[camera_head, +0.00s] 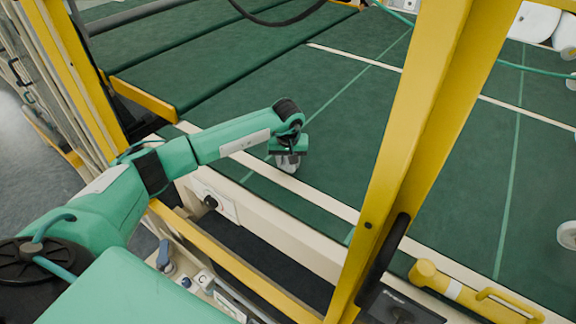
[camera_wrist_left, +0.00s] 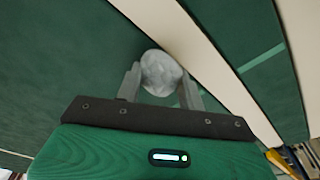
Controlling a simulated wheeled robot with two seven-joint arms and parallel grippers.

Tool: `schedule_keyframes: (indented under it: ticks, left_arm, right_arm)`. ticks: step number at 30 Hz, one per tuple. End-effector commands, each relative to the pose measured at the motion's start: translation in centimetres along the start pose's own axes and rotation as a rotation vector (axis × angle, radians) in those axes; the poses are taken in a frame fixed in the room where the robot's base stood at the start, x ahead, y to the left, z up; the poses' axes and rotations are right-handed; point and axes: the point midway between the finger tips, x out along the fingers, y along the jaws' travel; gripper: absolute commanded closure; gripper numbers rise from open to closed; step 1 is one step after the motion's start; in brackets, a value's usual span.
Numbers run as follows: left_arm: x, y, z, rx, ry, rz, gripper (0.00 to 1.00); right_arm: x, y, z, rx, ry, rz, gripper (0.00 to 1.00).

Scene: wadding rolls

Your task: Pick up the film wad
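The film wad (camera_wrist_left: 161,72) is a pale grey, crumpled, roundish lump in the left wrist view. It sits between the fingertips of my left gripper (camera_wrist_left: 160,80) and fills the gap, with a finger against each side. In the head view my left gripper (camera_head: 288,157) points down over the green surface (camera_head: 330,130), near its pale front edge. The wad (camera_head: 288,166) shows there as a small pale patch at the fingertips. I cannot tell whether it rests on the surface or is just above it. My right gripper is not in view.
A yellow post (camera_head: 420,130) stands to the right of my left arm. A pale rail (camera_head: 330,200) runs along the surface's front edge. White rolls (camera_head: 535,22) lie at the far right. The green surface around the gripper is clear.

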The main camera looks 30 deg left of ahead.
Motion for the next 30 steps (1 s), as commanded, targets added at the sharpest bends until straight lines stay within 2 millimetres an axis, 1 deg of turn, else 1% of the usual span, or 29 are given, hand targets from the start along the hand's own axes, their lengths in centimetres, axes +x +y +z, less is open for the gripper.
schedule_keyframes:
  ticks: [13, 14, 20, 23, 26, 29, 30]
  left_arm:
    - [0.0, 0.0, 0.0, 0.000, -0.001, -0.001, 0.80]
    - [0.0, 0.0, 0.0, 0.000, -0.001, -0.001, 0.83]
    - [-0.2, 0.0, 0.0, 0.000, 0.000, -0.001, 0.83]
    - [-0.8, 0.0, -0.2, -0.001, 0.002, 0.000, 0.83]
    - [-1.9, 0.0, -0.4, 0.000, 0.003, 0.001, 0.83]
    - [-3.6, 0.0, -0.7, 0.000, 0.005, 0.001, 0.83]
    - [-4.5, 0.0, -0.8, 0.000, 0.005, 0.002, 0.83]
  right_arm:
    - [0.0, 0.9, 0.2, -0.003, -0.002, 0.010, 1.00]
    - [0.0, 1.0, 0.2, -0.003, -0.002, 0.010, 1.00]
    - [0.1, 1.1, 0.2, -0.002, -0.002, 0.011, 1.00]
    - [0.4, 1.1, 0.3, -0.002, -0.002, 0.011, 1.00]
    - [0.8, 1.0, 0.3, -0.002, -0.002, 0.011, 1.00]
    - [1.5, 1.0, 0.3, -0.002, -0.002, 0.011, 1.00]
    - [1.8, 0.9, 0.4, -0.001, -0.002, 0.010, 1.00]
